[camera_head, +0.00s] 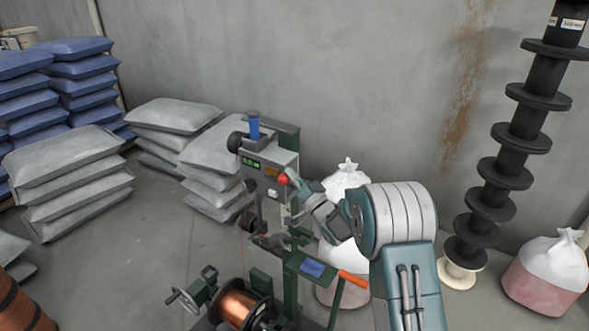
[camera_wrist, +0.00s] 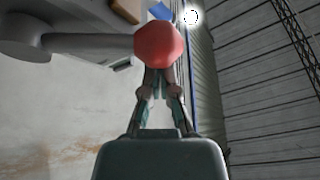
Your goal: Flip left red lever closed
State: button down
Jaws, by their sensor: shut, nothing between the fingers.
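The red lever knob (camera_head: 283,178) is on the front of the grey machine head (camera_head: 262,163). In the wrist view the round red knob (camera_wrist: 158,45) sits on a grey lever arm (camera_wrist: 92,44) that runs out to the left. My gripper (camera_head: 292,177) reaches in from the right and its tip is close to the knob. In the wrist view my gripper (camera_wrist: 158,76) has its fingers together and empty, with the knob overlapping the fingertips. I cannot tell whether they touch.
Below the machine head are a blue screen (camera_head: 313,267), an orange handle (camera_head: 353,278) and a copper spool (camera_head: 240,305). A white sack (camera_head: 347,180) stands behind my arm. Grey bags (camera_head: 215,150) are stacked to the left, and a column of black spools (camera_head: 506,172) stands at the right.

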aim_at(284, 184)
jog(key=n, duration=0.1)
jog(key=s+f+n+g+y, duration=0.1)
jog(key=a+n+y, duration=0.1)
jog(key=n, duration=0.1)
jog(key=shift+s+f, duration=0.2)
jog(key=shift+f, duration=0.15)
jog(key=shift+s+a+f, duration=0.25)
jog(key=shift+s+f, duration=0.1)
jog(key=shift+f, duration=0.05)
jog(key=shift+s+a+f, duration=0.15)
jog(key=shift+s+f, duration=0.15)
jog(key=shift+f, duration=0.3)
jog(key=shift+f, duration=0.1)
